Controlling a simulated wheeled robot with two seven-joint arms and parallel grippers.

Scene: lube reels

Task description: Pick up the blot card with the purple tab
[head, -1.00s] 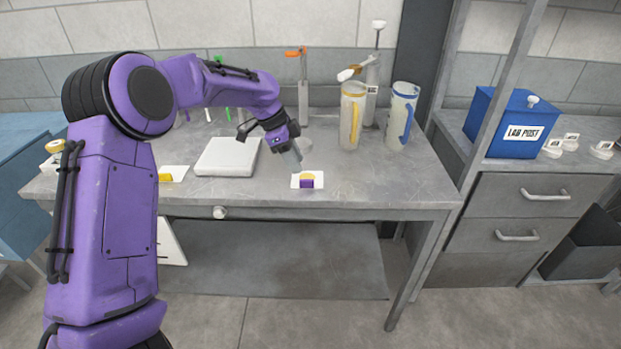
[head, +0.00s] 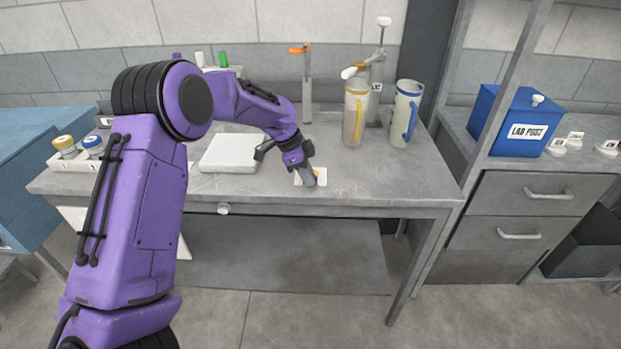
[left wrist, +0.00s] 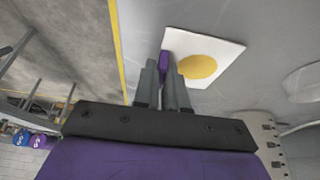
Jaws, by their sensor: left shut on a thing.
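The blot card (left wrist: 218,48) is a white card with a yellow round spot and a purple tab (left wrist: 165,64), seen in the left wrist view. It lies on the grey bench top near the front edge. My left gripper (left wrist: 164,72) is shut on the purple tab, with one finger on each side of it. In the head view the left gripper (head: 308,178) points down at the card (head: 321,179), and hides the tab and most of the card. My right gripper is not in view.
On the grey bench (head: 390,180), a white flat box (head: 229,153) stands left of the gripper. Two jugs (head: 355,112) (head: 403,113) and a pump stand behind to the right. A blue box (head: 516,122) sits on the right-hand cabinet. The bench's right front is clear.

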